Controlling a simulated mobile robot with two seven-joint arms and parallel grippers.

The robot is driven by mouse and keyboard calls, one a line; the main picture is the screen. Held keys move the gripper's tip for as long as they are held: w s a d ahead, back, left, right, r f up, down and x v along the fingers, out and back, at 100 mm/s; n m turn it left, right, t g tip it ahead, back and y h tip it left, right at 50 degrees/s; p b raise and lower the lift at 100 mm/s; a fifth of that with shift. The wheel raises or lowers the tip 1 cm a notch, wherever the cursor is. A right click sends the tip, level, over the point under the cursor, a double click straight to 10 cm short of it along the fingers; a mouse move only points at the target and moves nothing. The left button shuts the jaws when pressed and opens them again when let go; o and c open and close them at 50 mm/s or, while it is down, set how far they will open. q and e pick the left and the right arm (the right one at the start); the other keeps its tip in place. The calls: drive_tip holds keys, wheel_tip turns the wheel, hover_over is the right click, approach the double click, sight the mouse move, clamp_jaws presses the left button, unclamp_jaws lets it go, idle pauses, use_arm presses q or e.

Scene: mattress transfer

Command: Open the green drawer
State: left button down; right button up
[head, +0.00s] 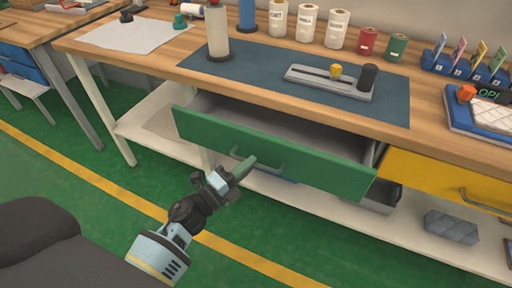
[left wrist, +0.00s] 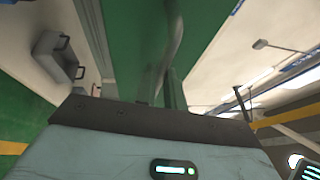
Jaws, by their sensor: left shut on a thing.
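The green drawer (head: 300,155) stands pulled out from under the wooden workbench, and its inside shows as a dark gap behind the front panel. Its curved handle (head: 270,168) is on the front panel. My left gripper (head: 242,170) is at the left end of this handle and shut on it. In the left wrist view the green drawer front (left wrist: 130,45) fills the middle, with the handle (left wrist: 175,45) running down towards my gripper. The fingertips are hard to make out there. My right gripper is not in view.
A yellow drawer (head: 430,180) is shut to the right of the green one. The workbench top (head: 160,55) carries a blue mat (head: 260,75), bottles, spools and a slider device. A lower shelf (head: 150,135) lies beneath. Green floor with a yellow line is clear in front.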

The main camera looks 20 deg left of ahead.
use_arm(q)
drive_tip(key=s, duration=1.3)
drive_tip(key=shift+a, duration=0.25)
drive_tip(key=shift+s, duration=0.1)
drive_tip(key=c, duration=1.5)
unclamp_jaws()
drive_tip(key=shift+s, duration=0.1)
drive_tip(key=v, duration=0.7)
drive_tip(key=shift+s+a+b, duration=0.2)
drive_tip(key=shift+s+b, duration=0.05)
drive_tip(key=shift+b, duration=0.15)
